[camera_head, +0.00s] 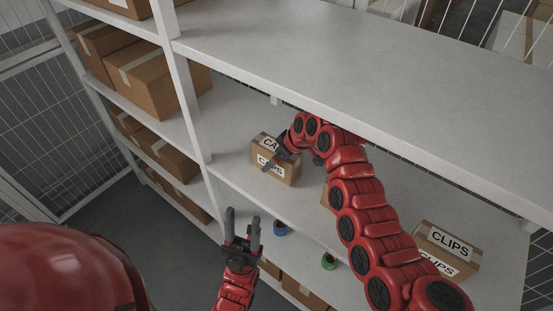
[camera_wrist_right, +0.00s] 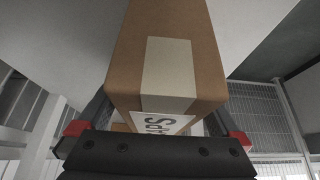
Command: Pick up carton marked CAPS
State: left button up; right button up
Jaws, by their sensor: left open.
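The carton marked CAPS (camera_head: 287,174) is a small brown box with white labels on the middle shelf. My right arm reaches in under the upper shelf, and my right gripper (camera_head: 274,155) is at this carton, one finger showing across its labelled side. In the right wrist view the carton (camera_wrist_right: 125,65) fills the space between the two fingers, with pale tape along it and a label ending in "APS" near the palm. Whether the fingers press on it I cannot tell. My left gripper (camera_head: 243,228) is open and empty, in front of the shelves.
A carton marked CLIPS (camera_head: 464,249) stands on the same shelf at the right. Another carton is mostly hidden behind my right arm. The upper shelf (camera_head: 380,75) overhangs the arm.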

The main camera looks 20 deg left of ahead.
grip_shut()
dwell(0.3)
jog(key=shift+r, duration=0.1)
